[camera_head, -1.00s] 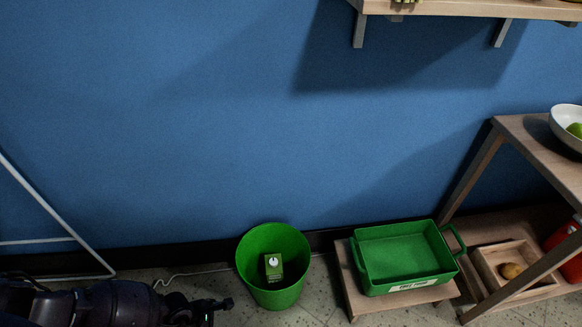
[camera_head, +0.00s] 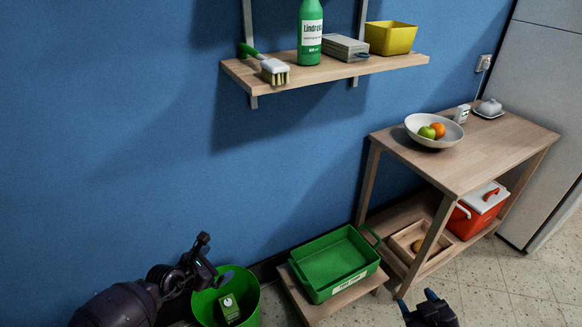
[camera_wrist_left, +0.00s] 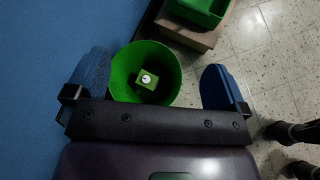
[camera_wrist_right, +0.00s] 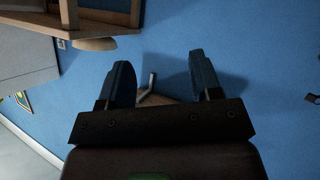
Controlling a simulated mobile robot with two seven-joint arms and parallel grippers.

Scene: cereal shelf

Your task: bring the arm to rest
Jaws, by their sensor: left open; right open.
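My left arm comes in at the lower left of the head view. Its gripper (camera_head: 207,258) hangs over the left side of the green bin (camera_head: 250,302). In the left wrist view the gripper's blue fingers (camera_wrist_left: 155,78) are spread and empty, with the bin seen between them. A green carton (camera_head: 229,308) with a white cap lies inside the bin. My right gripper (camera_head: 428,304) shows at the bottom edge of the head view, right of the green crate. In the right wrist view its fingers (camera_wrist_right: 160,75) are apart and empty, facing the blue wall.
The green crate (camera_head: 367,272) stands on a low wooden stool (camera_head: 350,296). A wooden table (camera_head: 483,155) holds a fruit bowl (camera_head: 410,123), with a red cooler (camera_head: 472,218) below. A wall shelf (camera_head: 300,76) carries a brush, bottle, grey box and yellow bin. Floor is open at lower right.

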